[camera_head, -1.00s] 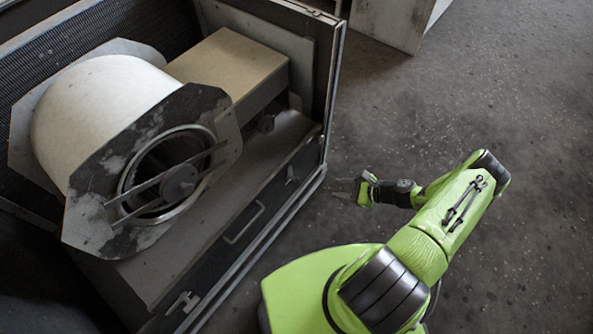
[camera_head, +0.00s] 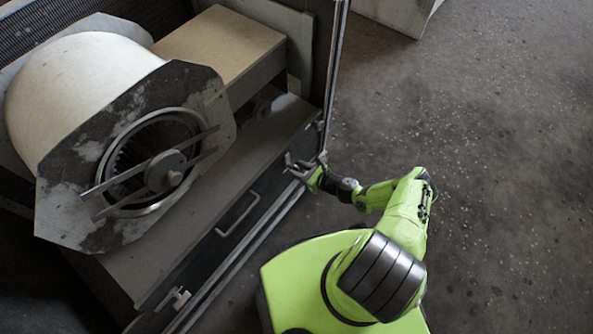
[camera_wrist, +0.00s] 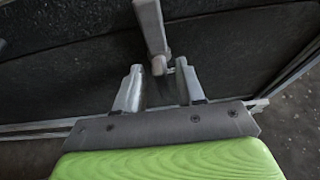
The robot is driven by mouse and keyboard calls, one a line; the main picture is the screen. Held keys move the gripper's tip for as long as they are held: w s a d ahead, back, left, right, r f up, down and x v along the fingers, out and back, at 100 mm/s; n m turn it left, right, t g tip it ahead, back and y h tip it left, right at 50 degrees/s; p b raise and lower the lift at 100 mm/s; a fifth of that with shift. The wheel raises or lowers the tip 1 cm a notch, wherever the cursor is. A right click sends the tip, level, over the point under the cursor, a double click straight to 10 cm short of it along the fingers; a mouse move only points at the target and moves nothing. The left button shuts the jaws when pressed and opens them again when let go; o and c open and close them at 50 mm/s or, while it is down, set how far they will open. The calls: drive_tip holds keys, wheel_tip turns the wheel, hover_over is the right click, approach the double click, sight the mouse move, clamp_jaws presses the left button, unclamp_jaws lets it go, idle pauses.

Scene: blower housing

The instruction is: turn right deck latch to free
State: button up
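The right deck latch (camera_wrist: 151,28) is a grey metal bar in the wrist view, pointing down toward my gripper from the dark deck front. Its lower end and small peg lie at the gap between my fingertips. My gripper (camera_wrist: 157,82) is open, with one finger on each side of the latch end; I cannot tell whether either touches it. In the head view my gripper (camera_head: 300,170) is at the right end of the deck's front edge and hides most of the latch.
The blower housing (camera_head: 75,95) with its round inlet stands on the deck at left. A handle (camera_head: 238,213) sits mid-front, and another latch (camera_head: 178,298) is at the front left end. Floor to the right is clear.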

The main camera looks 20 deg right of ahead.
drive_tip(key=shift+w+a+f, duration=0.25)
drive_tip(key=shift+w+a, duration=0.15)
drive_tip(key=shift+w, duration=0.15)
clamp_jaws()
